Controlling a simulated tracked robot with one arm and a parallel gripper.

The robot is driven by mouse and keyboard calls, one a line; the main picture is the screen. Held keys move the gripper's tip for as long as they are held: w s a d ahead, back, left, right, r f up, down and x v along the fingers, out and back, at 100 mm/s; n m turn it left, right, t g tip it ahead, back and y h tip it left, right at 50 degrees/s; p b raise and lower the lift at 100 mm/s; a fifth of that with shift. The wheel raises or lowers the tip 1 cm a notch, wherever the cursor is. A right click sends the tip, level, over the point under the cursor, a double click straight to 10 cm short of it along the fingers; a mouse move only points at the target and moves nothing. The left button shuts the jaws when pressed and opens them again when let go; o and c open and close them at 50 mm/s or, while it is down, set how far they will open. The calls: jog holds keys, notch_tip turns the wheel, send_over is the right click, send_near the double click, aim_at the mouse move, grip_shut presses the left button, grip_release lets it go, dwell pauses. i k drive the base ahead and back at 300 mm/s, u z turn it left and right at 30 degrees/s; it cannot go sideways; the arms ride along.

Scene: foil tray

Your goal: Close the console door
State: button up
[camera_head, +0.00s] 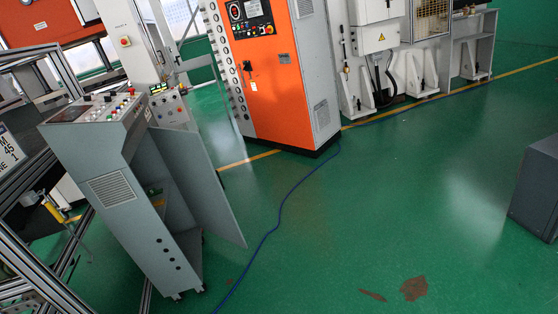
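A grey console (120,205) stands at the left of the view, with a sloped control panel (100,108) of buttons on top and a vented side. Its grey door (205,185) stands open, swung out to the right of the console body. Part of the console's inside, with a shelf, shows between the body and the door. The picture is tilted, so the console appears to lean. My gripper is not in this view.
A blue cable (278,215) runs across the green floor (370,190) right of the door. An orange cabinet (275,85) stands behind. A dark grey box (537,190) is at the right edge. A metal frame (30,250) is left of the console. The middle floor is otherwise open.

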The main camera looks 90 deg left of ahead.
aim_at(186, 156)
jog(key=u, duration=1.45)
jog(key=i, duration=4.95)
jog(key=u, duration=3.5)
